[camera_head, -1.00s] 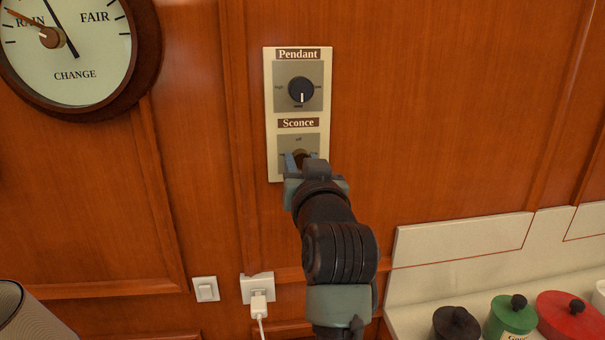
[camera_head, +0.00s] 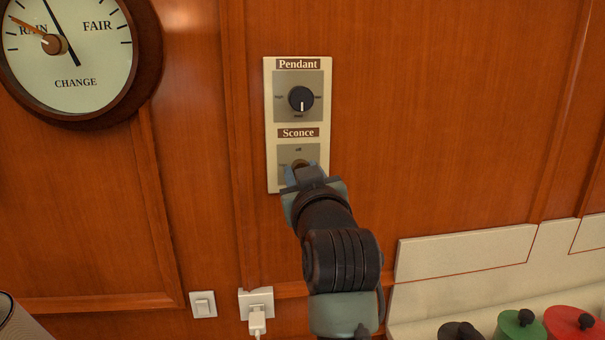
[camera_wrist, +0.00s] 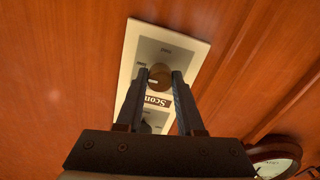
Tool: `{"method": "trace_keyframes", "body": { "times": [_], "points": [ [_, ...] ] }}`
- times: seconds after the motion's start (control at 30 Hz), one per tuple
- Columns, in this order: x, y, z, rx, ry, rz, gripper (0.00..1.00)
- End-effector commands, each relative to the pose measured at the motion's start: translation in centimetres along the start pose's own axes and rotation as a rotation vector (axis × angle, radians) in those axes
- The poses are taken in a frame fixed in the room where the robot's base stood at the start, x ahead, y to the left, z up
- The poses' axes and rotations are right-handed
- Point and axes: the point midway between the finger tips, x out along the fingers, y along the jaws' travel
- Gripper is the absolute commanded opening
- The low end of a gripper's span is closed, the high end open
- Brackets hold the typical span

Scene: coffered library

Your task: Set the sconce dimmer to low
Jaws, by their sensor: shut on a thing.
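The cream dimmer panel (camera_head: 270,120) is on the wood wall, with a Pendant label above a dark knob and a Sconce label (camera_head: 298,132) below it. My gripper (camera_head: 300,170) is at the lower, Sconce part and covers most of it in the head view. The wrist view shows the panel upside down. There my gripper (camera_wrist: 161,74) is shut on the brown sconce knob (camera_wrist: 160,71), one finger on each side. A pale mark shows on the knob's lower left in that view.
The Pendant knob (camera_head: 301,98) sits just above, its white mark pointing down. A round barometer (camera_head: 75,60) hangs at upper left. A light switch (camera_head: 203,304) and a socket with a plug (camera_head: 257,303) are below. Lidded jars (camera_head: 518,325) stand at lower right.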

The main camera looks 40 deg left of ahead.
Motion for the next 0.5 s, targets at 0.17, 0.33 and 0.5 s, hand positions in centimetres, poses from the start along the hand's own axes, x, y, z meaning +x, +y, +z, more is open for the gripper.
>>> {"method": "trace_keyframes", "body": {
  "times": [0.17, 0.33, 0.5],
  "points": [
    [0.01, -0.03, 0.11, 0.001, -0.003, -0.001, 0.51],
    [0.01, -0.01, 0.07, 0.001, -0.002, 0.000, 0.67],
    [-0.01, 0.00, 0.03, 0.001, -0.001, 0.000, 0.67]
  ]
}}
